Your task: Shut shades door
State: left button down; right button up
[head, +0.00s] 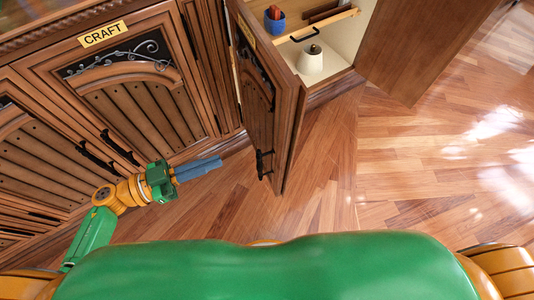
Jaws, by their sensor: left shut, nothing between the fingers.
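A carved brown wooden cabinet door (262,105) stands open at the top centre, swung out toward me. It has a black handle (264,164) near its free edge and a yellow label at its top, too oblique to read. My left gripper (218,163), with blue fingers, is shut and empty. In the picture it lies left of the open door, with a gap between its fingertips and the door handle. My right gripper does not show; only a bit of my right arm is at the lower right corner.
The open compartment holds a white cone-shaped object (311,60), a blue cup (274,22) and a wooden rod. A closed door labelled CRAFT (103,34) is on the left. Another brown panel (425,45) stands at the right. The wooden floor (420,170) at right is clear.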

aim_at(281, 137)
pick_arm(q)
jog(key=x, duration=1.3)
jog(key=shift+w+d+r, duration=0.1)
jog(key=shift+w+d, duration=0.05)
jog(key=shift+d, duration=0.2)
